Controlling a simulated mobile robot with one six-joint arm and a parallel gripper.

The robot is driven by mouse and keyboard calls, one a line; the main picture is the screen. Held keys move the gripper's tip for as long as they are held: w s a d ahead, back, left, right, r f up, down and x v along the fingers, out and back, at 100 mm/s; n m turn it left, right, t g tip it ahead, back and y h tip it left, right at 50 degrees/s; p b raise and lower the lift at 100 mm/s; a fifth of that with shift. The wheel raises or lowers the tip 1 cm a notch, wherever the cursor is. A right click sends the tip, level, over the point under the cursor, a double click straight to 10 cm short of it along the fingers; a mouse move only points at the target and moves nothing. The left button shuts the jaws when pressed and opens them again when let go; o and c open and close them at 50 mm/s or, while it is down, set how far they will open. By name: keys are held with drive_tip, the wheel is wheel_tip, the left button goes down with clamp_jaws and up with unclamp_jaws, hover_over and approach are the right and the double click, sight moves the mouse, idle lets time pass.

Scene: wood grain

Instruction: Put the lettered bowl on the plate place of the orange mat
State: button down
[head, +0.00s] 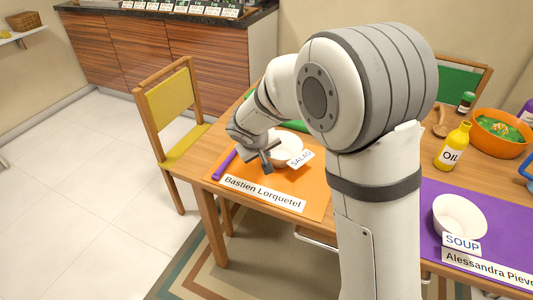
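The orange mat (312,197) lies at the near left of the wooden table, with a name strip reading "Bastien Lorquetel" (262,193). A white bowl (290,143) with a "SALAD" label (300,159) is over the mat's middle; my arm partly hides it. My gripper (267,163) is low at the bowl's left side, fingers pointing down. Whether it touches or grips the rim is too small to tell. Another white bowl (460,214), labelled "SOUP" (461,243), stands on the purple mat (505,222) at the right. The orange mat's plate place is not clearly visible.
A purple utensil (224,164) lies on the orange mat's left side. A yellow oil bottle (453,147), a small dark bottle (466,102) and an orange salad bowl (500,146) stand at the right. A yellow chair (171,115) is left of the table.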

drive_tip(key=shift+f, duration=0.15)
drive_tip(key=c, duration=1.6)
unclamp_jaws()
drive_tip(key=shift+c, duration=0.2)
drive_tip(key=shift+s+a+r, duration=0.1)
drive_tip(key=shift+s+r, duration=0.1)
drive_tip(key=shift+r, duration=0.3)
drive_tip(key=p+v, duration=0.2)
drive_tip(key=v, duration=0.9)
drive_tip(key=s+d+r+m+g, duration=0.1)
drive_tip(key=s+d+m, duration=0.1)
drive_tip(key=s+d, duration=0.35)
drive_tip(key=s+d+m+g, duration=0.1)
drive_tip(key=s+d, duration=0.1)
drive_tip(key=d, duration=0.7)
drive_tip(key=s+d+m+g+y, duration=0.1)
drive_tip(key=s+d, duration=0.3)
drive_tip(key=s, duration=0.2)
drive_tip(key=s+d+f+m+g, duration=0.1)
drive_tip(key=s+d+m, duration=0.1)
drive_tip(key=s, duration=0.4)
drive_tip(key=shift+s+d+y, duration=0.25)
drive_tip(key=shift+d+y, duration=0.15)
drive_tip(key=shift+d, duration=0.5)
drive_tip(key=shift+f, duration=0.1)
